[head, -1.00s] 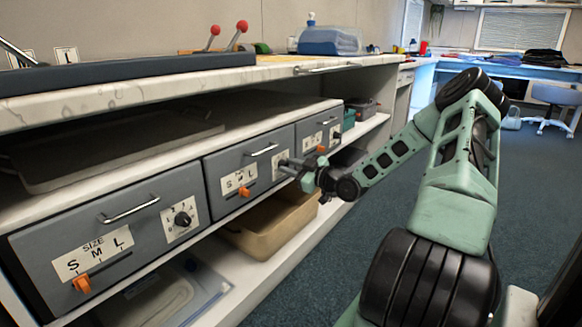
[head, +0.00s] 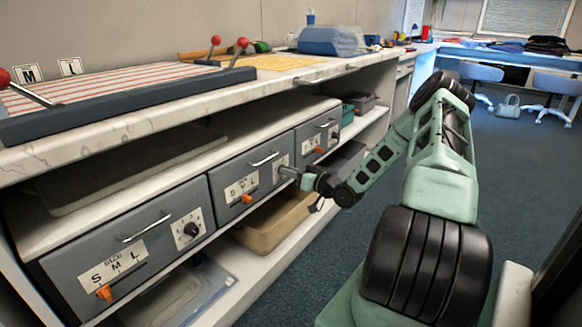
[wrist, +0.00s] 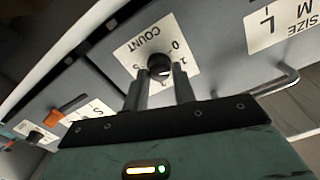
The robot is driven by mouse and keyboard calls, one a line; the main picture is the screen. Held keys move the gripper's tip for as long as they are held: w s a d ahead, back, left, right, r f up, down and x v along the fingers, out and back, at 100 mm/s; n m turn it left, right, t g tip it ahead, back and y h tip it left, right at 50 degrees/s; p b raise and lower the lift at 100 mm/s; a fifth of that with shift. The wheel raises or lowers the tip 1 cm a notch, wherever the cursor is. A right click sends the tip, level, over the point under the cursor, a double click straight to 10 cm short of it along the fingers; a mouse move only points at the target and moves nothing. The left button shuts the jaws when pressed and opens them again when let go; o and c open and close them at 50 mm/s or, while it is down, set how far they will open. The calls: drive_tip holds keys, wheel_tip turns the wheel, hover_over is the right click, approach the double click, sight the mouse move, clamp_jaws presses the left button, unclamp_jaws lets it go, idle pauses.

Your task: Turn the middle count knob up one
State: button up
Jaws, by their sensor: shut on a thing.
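The middle grey drawer (head: 232,213) carries a size plate with an orange slider (head: 247,199) and a white count plate (head: 281,162) at its right end. In the wrist view, the black middle count knob (wrist: 159,65) sits on the plate marked COUNT (wrist: 127,56), with some digits around it. My gripper (head: 287,172) reaches in from the right, level with this knob. In the wrist view, my gripper (wrist: 160,77) is shut on the knob, one finger on each side. The fingers hide part of the digits, and the knob's pointer cannot be read clearly.
The near drawer (head: 75,268) has its own count knob (head: 187,230) and orange slider (head: 104,292). A far drawer (head: 309,158) lies beyond. The drawer handle (wrist: 282,84) is close to my fingers. A tan bin (head: 268,232) stands below.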

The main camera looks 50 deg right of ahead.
drive_tip(key=shift+m, duration=0.5)
drive_tip(key=o, duration=1)
drive_tip(key=shift+c, duration=0.2)
drive_tip(key=s+d+p, duration=0.1)
drive_tip(key=s+p, duration=0.3)
drive_tip(key=s, duration=1.3)
drive_tip(key=shift+s+d, duration=0.2)
